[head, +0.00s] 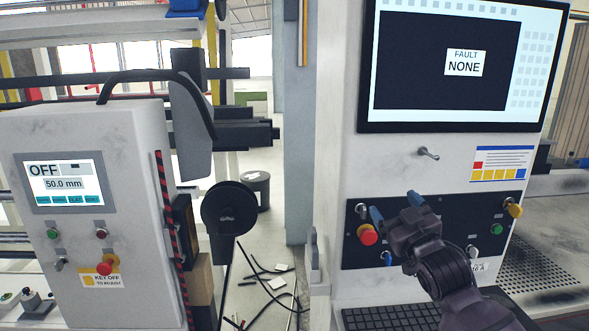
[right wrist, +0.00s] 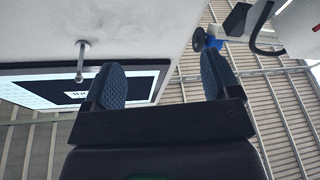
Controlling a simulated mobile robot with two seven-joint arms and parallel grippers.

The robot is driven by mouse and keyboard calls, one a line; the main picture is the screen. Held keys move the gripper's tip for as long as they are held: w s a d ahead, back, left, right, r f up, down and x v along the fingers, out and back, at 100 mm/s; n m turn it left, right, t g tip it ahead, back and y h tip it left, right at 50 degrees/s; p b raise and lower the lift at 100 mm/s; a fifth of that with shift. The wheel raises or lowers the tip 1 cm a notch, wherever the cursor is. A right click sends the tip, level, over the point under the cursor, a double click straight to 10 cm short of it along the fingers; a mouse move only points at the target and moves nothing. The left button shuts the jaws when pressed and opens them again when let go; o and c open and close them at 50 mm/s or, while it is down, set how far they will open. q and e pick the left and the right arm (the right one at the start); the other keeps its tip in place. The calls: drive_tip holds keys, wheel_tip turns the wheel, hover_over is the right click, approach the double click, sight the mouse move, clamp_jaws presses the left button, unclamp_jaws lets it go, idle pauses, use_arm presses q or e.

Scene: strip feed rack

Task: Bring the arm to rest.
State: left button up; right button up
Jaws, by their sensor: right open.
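My right gripper (head: 393,206) is in front of the black control panel (head: 352,247) on the right cabinet, beside a red emergency knob (head: 367,234). Its blue-padded fingers stand apart and hold nothing. In the right wrist view the open fingers (right wrist: 165,85) have empty space between them, with the cabinet's screen and a small metal lever beyond. My right arm comes in from the bottom right and covers part of the panel. My left gripper is not in view.
A large screen (head: 457,110) reads FAULT NONE above a metal lever (head: 428,153). A keyboard (head: 390,318) lies below the panel. The left cabinet (head: 130,140) has a display reading OFF, 50.0 mm. Dark strips (head: 270,275) lie on the floor between the cabinets, near a grey bin (head: 256,190).

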drive_tip(key=s+d+f+m+g+h, duration=0.1)
drive_tip(key=s+d+f+m+g, duration=0.1)
drive_tip(key=s+f, duration=0.9)
drive_tip(key=s+d+f+m+g+h, duration=0.2)
drive_tip(key=s+f+g, duration=0.1)
drive_tip(key=s+f, duration=0.8)
drive_tip(key=s+d+f+m+g+h, duration=0.1)
drive_tip(key=s+d+f+g+h, duration=0.1)
drive_tip(key=s+f, duration=0.9)
wheel_tip(320, 180, down, 6)
drive_tip(key=shift+d+f+m+g, duration=0.1)
drive_tip(key=shift+d+m+g, duration=0.25)
drive_tip(key=shift+g, duration=0.35)
